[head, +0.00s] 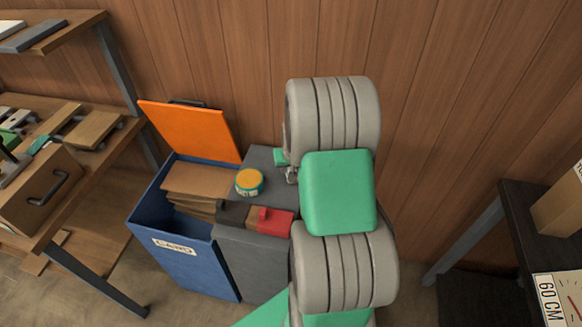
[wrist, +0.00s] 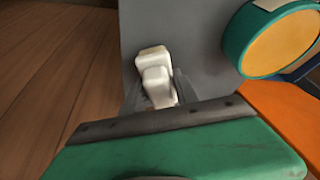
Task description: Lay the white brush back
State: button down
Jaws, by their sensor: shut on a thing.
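The white brush (wrist: 154,68) shows in the wrist view as a pale block, upper middle. My gripper (wrist: 158,92) is shut on it, with a grey finger on each side. The brush is over the grey bin top, which also shows in the head view (head: 262,160); I cannot tell whether it touches. Most of the brush's length is hidden or foreshortened. In the head view my arm covers the brush and most of my gripper.
A round tin with a yellow-orange lid (head: 249,181) stands on the grey top, right of the brush in the wrist view (wrist: 272,42). A red-and-brown block (head: 271,220) lies nearer. The open blue bin (head: 182,240) holds cardboard; its orange lid (head: 190,130) is raised.

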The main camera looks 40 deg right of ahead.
jog(key=shift+f, duration=0.1)
jog(key=shift+f, duration=0.15)
jog(key=c, duration=0.9)
grip_release()
jog(key=shift+c, duration=0.2)
